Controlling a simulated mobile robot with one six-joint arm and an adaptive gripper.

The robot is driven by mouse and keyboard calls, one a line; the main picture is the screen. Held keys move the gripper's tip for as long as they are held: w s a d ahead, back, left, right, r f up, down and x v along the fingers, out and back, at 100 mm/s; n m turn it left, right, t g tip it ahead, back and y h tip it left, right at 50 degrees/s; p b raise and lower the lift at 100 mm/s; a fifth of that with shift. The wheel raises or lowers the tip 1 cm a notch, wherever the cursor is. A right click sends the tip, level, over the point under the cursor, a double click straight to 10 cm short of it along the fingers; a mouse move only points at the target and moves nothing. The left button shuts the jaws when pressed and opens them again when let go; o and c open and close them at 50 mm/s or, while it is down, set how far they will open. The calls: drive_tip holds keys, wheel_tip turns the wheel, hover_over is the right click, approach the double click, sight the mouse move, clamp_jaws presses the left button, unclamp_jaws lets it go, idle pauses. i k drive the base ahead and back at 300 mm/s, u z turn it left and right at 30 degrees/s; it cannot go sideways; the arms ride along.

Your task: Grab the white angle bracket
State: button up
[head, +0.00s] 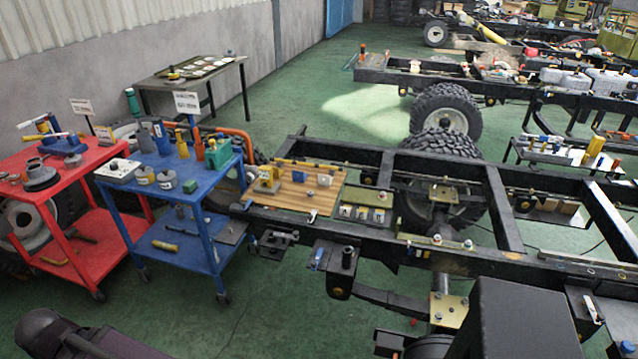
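A small white piece (324,180) stands on the right part of a wooden board (297,203) that lies on the near end of the black chassis frame. It looks like the white angle bracket, but it is too small here to make out its exact shape. A blue piece (298,176) stands just left of it, and a yellow piece (267,177) stands further left on the board. No gripper fingers show in this view, so I cannot see where my gripper is relative to the bracket.
A blue cart (187,270) and a red cart (62,205), both loaded with tools, stand to the left. The chassis frame (400,240) runs to the right, with wheels (445,112) behind it. Green floor (270,320) is open between the blue cart and the frame.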

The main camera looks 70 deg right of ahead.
sight(324, 181)
drive_tip(key=i, duration=3)
drive_tip(key=u, duration=0.3)
drive_tip(key=k, duration=0.1)
drive_tip(key=z, duration=2.5)
